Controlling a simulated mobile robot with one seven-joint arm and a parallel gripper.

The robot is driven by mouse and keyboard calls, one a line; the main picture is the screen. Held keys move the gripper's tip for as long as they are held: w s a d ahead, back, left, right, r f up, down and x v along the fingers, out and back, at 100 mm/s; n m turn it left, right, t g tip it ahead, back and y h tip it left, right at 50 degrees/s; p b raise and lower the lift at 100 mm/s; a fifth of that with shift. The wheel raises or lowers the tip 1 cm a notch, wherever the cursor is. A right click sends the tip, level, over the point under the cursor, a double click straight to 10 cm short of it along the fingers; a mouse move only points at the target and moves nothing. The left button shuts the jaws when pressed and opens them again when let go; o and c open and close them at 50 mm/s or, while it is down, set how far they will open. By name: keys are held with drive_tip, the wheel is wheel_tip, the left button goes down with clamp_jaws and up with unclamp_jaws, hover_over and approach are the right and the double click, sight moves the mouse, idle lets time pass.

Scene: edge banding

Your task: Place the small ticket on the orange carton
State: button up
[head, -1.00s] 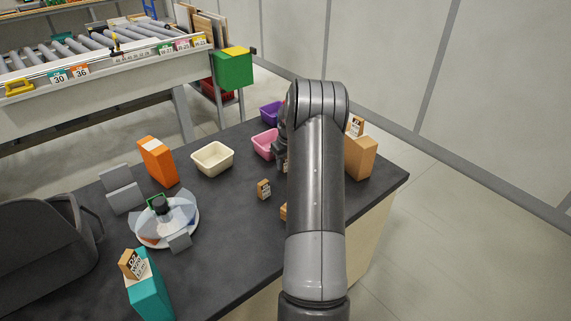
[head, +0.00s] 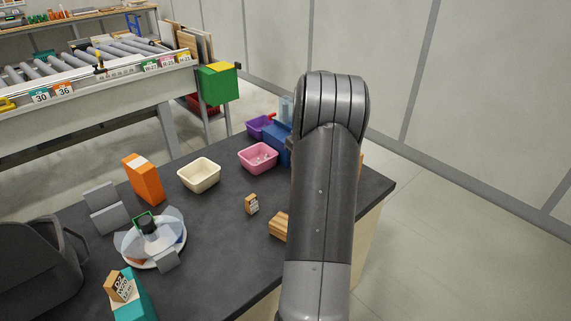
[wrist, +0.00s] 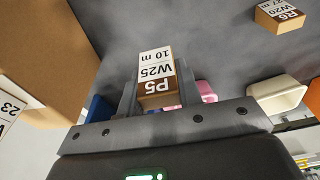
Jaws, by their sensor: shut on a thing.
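My gripper (wrist: 158,98) is shut on a small brown ticket block (wrist: 157,75) with a white label reading P5, W25, 10 m. It holds the block between its two fingers in the wrist view. In the head view my arm hides the gripper and the held ticket. The orange carton (head: 143,180) stands upright on the dark table at the left, with a pale patch at its top. It is well apart from my arm. Another small ticket block (head: 252,204) stands mid-table; in the wrist view a block marked R6 (wrist: 281,17) appears at the top right.
Cream (head: 199,175), pink (head: 258,158) and purple (head: 260,127) bins line the far side. A brown carton (wrist: 35,60) is close beside my gripper.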

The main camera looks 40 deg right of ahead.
drive_tip(key=shift+s+d+r, duration=0.25)
drive_tip(key=shift+s+r, duration=0.15)
drive_tip(key=shift+s, duration=0.25)
drive_tip(key=w+a+r, duration=0.4)
drive_tip(key=w+a, duration=0.4)
drive_tip(key=w, duration=0.1)
drive_tip(key=w+a+r, duration=0.4)
drive_tip(key=w+a, duration=0.3)
drive_tip(key=w, duration=0.1)
drive_tip(key=w+a+r, duration=0.4)
drive_tip(key=a, duration=0.5)
drive_tip(key=w+a+r, duration=0.3)
drive_tip(key=w+a, duration=0.1)
drive_tip(key=a, duration=0.5)
hover_over(139, 166)
drive_tip(key=s+d, duration=0.1)
drive_tip(key=shift+n, duration=0.3)
wheel_tip(139, 166, down, 6)
drive_tip(key=shift+f, duration=0.15)
drive_tip(key=shift+w+a+f, duration=0.25)
drive_tip(key=shift+a+f, duration=0.05)
drive_tip(key=shift+a, duration=0.1)
drive_tip(key=shift+f, duration=1.95)
drive_tip(key=shift+f, duration=0.15)
